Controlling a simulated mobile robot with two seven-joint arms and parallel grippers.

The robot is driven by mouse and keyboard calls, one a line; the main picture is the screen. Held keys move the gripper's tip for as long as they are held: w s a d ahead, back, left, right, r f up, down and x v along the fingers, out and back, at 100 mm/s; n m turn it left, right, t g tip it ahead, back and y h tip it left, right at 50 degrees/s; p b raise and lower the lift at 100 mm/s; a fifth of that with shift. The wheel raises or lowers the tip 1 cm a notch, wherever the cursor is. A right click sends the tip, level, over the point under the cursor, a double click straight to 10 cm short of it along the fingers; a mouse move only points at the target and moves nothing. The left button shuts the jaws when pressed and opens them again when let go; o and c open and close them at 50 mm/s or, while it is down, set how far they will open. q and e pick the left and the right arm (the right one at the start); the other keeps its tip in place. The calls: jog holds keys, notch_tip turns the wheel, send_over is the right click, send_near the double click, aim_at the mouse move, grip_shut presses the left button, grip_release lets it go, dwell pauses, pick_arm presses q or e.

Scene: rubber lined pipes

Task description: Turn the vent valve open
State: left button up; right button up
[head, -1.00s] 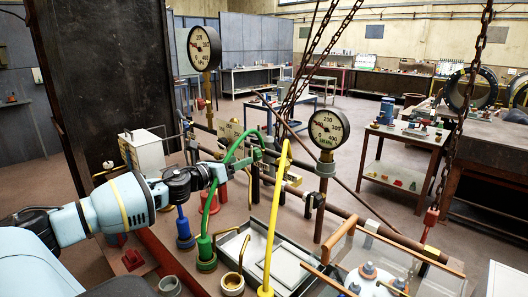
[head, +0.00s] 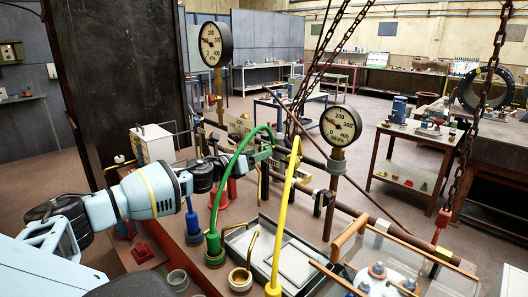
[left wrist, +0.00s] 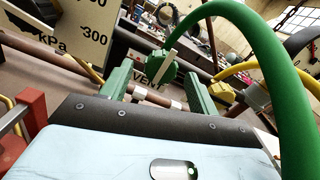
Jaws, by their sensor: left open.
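In the left wrist view, a green valve body (left wrist: 160,66) with a thin cream lever (left wrist: 170,45) stands ahead, and a plate marked VENT (left wrist: 147,80) shows just below it. My left gripper (left wrist: 160,72) has its two green fingers apart, one on each side of this valve in the picture. I cannot tell whether they touch it. In the head view, my left gripper (head: 262,149) reaches in beside the green hose (head: 224,180) at the pipework, and the valve is mostly hidden there. My right gripper is not in view.
The yellow hose (head: 284,210) rises close to the right of the gripper. Two pressure gauges (head: 216,44) (head: 341,125) stand on posts. A metal tray (head: 240,240) lies in front, and chains (head: 322,58) hang beyond. A dark panel (head: 110,80) stands at left.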

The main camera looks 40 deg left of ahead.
pick_arm(q)
jog(key=shift+w+d, duration=0.2)
jog(key=shift+w, duration=1.6)
jog(key=c, duration=1)
jog(key=shift+o, duration=0.2)
